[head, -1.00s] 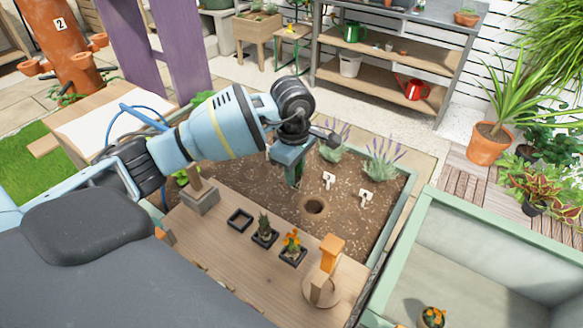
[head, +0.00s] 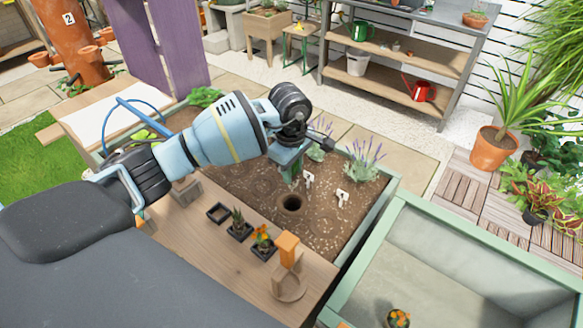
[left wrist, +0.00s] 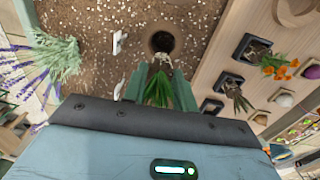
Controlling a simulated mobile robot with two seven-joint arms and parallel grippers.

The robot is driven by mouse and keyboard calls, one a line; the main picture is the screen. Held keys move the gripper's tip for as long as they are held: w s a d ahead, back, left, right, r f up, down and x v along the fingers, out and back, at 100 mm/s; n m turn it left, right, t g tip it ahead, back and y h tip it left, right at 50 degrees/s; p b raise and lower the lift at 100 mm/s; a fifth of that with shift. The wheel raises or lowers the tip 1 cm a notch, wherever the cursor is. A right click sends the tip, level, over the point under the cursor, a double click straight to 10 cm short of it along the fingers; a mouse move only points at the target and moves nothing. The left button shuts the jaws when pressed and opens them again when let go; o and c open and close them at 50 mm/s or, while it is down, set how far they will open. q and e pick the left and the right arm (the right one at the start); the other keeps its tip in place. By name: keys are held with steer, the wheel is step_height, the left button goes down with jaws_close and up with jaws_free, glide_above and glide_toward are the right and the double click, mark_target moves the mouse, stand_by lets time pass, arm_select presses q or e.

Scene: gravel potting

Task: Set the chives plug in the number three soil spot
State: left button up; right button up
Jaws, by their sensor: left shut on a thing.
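My left gripper (head: 294,166) is shut over the soil bed (head: 240,182). In the left wrist view its two green fingers (left wrist: 159,90) are on either side of the chives plug (left wrist: 158,92), with green leaves and a pale end. That end points toward a round dark hole in the soil, which shows in the left wrist view (left wrist: 160,41) and in the head view (head: 292,203). The plug appears above the soil, apart from the hole. Two white markers (head: 308,179) (head: 341,197) stand by the hole; their numbers are unreadable. My right gripper is not in view.
A wooden ledge in front carries an empty black pot (head: 217,213), a pot with a spiky plant (head: 238,225), an orange-flowered plant (head: 262,240) and an orange-topped wooden tool (head: 288,248). Lavender (head: 362,163) grows behind. A green-rimmed trough (head: 450,239) lies right.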

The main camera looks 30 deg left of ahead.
arm_select(q)
steer(key=shift+f, duration=0.2)
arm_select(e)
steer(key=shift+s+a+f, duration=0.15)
